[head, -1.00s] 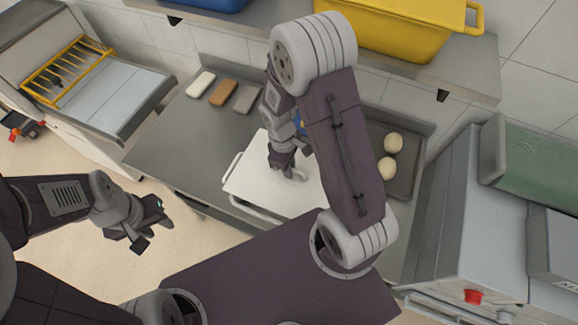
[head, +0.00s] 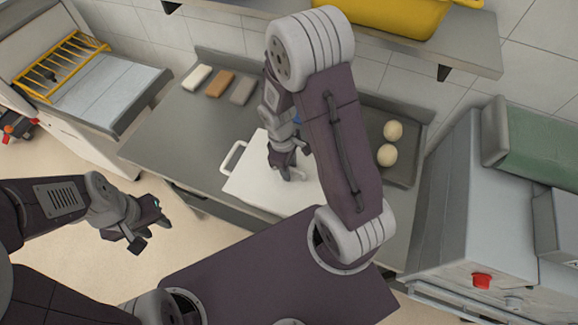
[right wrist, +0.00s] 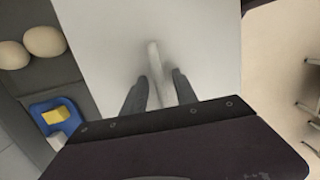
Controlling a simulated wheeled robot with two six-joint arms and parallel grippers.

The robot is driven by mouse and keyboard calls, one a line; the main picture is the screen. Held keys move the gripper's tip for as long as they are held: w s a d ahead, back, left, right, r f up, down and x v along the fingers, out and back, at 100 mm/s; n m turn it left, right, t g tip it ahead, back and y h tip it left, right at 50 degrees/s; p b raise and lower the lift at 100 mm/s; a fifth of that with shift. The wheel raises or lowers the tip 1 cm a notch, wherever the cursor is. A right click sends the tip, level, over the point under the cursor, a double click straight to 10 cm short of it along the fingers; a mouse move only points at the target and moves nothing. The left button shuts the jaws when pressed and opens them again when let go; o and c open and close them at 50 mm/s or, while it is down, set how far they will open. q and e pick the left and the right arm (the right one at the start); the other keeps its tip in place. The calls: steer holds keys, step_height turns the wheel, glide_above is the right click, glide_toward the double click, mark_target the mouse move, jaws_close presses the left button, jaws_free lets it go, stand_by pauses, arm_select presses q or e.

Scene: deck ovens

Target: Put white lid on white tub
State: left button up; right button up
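The white lid (head: 250,186) is a flat white plate over the middle of the steel counter. My right gripper (head: 291,174) is shut on the raised ridge on its top. In the right wrist view the ridge (right wrist: 154,62) stands between the two fingers (right wrist: 160,85). The white tub is mostly hidden under the lid; a white handle loop (head: 233,157), apparently its own, shows at the lid's upper left. I cannot tell whether lid and tub touch. My left gripper (head: 152,233) is open and empty, out over the floor to the left.
White, brown and grey blocks (head: 220,84) lie at the counter's back left. Two pale balls (head: 388,154) sit in a grey tray at the right. A blue object with a yellow block (right wrist: 54,114) is beside the lid. The counter's left part (head: 180,130) is clear.

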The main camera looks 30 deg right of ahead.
steer(key=shift+w+d, duration=0.15)
steer(key=shift+w, duration=0.2)
steer(key=shift+r, duration=0.25)
step_height(320, 180, up, 12)
steer(key=a, duration=0.1)
arm_select(q)
steer(key=shift+w+d, duration=0.1)
steer(key=shift+w, duration=0.05)
arm_select(e)
steer(key=s+f+m, duration=0.1)
steer(key=m, duration=0.1)
steer(key=s+a+f+m+t, duration=0.1)
steer(key=s+m, duration=0.1)
steer(key=m, duration=0.1)
steer(key=s+f+m+t+y, duration=0.1)
steer(key=m, duration=0.2)
steer(key=shift+s+a+f, duration=0.1)
steer(key=shift+s+a, duration=0.1)
steer(key=shift+s, duration=0.1)
arm_select(q)
steer(key=shift+w, duration=0.1)
arm_select(e)
steer(key=shift+w, duration=0.1)
